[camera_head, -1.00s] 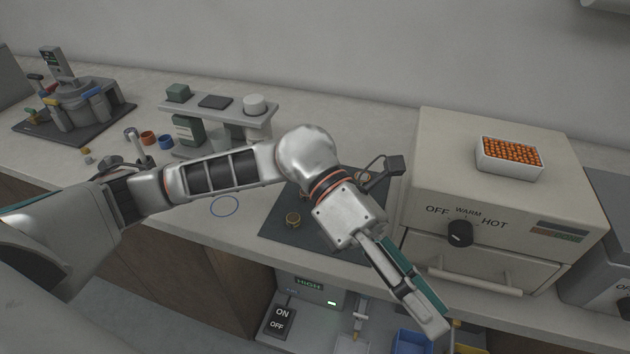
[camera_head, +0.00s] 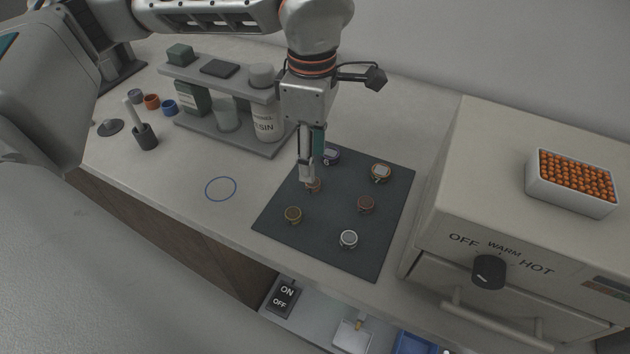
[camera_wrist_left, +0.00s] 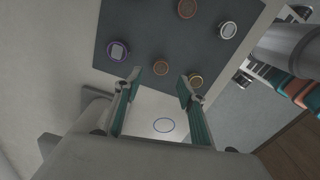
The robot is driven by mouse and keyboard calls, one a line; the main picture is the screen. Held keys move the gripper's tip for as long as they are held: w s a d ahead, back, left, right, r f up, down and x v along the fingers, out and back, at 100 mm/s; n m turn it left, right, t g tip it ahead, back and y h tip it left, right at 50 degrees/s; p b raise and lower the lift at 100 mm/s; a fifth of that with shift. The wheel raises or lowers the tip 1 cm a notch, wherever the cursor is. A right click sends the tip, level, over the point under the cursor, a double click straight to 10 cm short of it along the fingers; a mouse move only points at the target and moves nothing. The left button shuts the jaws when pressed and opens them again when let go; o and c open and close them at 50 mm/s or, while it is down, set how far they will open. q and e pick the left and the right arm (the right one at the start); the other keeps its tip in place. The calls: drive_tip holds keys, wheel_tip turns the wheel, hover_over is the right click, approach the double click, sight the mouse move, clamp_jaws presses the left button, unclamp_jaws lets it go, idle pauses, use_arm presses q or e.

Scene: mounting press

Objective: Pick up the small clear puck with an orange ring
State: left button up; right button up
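A small puck with an orange-brown rim (camera_head: 315,186) lies on the dark mat (camera_head: 280,233), partly hidden by my left gripper in the head view. In the left wrist view this puck (camera_wrist_left: 160,68) shows between and just beyond the fingertips. My left gripper (camera_head: 307,181) points down over it; the wrist view shows its fingers (camera_wrist_left: 160,82) apart with nothing held. A larger puck with an orange rim and pale inset (camera_head: 381,172) lies at the mat's far right. My right gripper is not identifiable in either view.
Other pucks lie around on the mat: purple-rimmed (camera_head: 331,155), brown (camera_head: 366,204), white-rimmed (camera_head: 348,239) and gold (camera_head: 293,215). A shelf with bottles (camera_head: 225,115) stands behind left. The heater box (camera_head: 500,210) stands right. Bare bench with a blue circle (camera_head: 221,188) lies left.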

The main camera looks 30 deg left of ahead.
sight(313, 185)
use_arm(q)
wheel_tip(313, 185, down, 6)
drive_tip(key=shift+d+r+b, duration=0.1)
drive_tip(key=shift+b, duration=0.25)
drive_tip(key=c, duration=1)
